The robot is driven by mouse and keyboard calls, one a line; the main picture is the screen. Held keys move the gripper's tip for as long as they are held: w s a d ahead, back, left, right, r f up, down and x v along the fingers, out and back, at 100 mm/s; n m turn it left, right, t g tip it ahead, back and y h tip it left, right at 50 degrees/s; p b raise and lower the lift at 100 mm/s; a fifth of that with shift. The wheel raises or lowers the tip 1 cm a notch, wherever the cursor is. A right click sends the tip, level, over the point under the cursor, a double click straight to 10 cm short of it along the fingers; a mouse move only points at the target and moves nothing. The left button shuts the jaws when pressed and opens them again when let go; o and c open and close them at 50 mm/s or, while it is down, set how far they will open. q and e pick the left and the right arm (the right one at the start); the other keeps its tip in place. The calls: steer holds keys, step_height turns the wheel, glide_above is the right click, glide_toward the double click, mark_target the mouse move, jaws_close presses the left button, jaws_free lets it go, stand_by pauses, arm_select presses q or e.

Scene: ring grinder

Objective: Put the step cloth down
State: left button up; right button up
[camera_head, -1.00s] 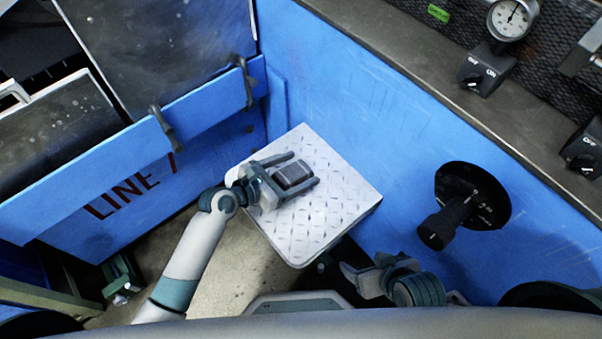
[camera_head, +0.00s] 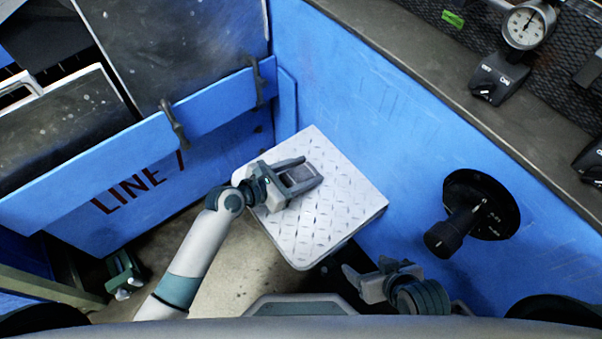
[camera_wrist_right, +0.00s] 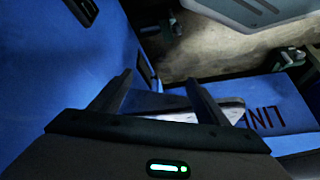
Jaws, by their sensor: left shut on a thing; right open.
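The step (camera_head: 322,220) is a white diamond-plate block beside the blue wall in the head view. My left gripper (camera_head: 306,172) is over the far left part of its top, shut on the step cloth (camera_head: 299,174), a small dark grey piece between the fingers. The fingers hide its sides. I cannot tell whether the cloth touches the plate. My right gripper (camera_head: 364,271) is open and empty, low in front of the step's right side. Its spread fingers also show in the right wrist view (camera_wrist_right: 158,82).
A blue panel marked LINE (camera_head: 135,185) stands left of the step. A black knob (camera_head: 450,232) sticks out of the blue wall on the right. A gauge (camera_head: 527,25) and a switch box (camera_head: 496,80) sit on the ledge above. Most of the step's top is bare.

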mark_target(304, 171)
steer(key=shift+s+d, duration=0.1)
arm_select(q)
steer(key=shift+r+p, duration=0.55)
steer(key=shift+p, duration=0.15)
steer(key=shift+r+p, duration=0.95)
steer(key=shift+p, duration=0.25)
arm_select(e)
steer(key=s+d+g+h, duration=0.2)
steer(key=s+d, duration=0.1)
steer(key=d, duration=0.1)
arm_select(q)
step_height(304, 171, up, 3)
steer(key=p, duration=0.3)
steer(key=shift+f+p, duration=0.1)
steer(key=shift+p, duration=0.25)
step_height(304, 171, up, 2)
steer(key=p, duration=0.3)
steer(key=shift+r, duration=0.2)
steer(key=shift+r+p, duration=0.7)
steer(key=shift+p, duration=0.15)
steer(key=shift+r+p, duration=0.2)
steer(key=shift+p, duration=0.1)
arm_select(e)
step_height(304, 171, down, 18)
steer(key=s+a, duration=0.1)
steer(key=shift+a+y, duration=0.2)
steer(key=shift+y, duration=0.1)
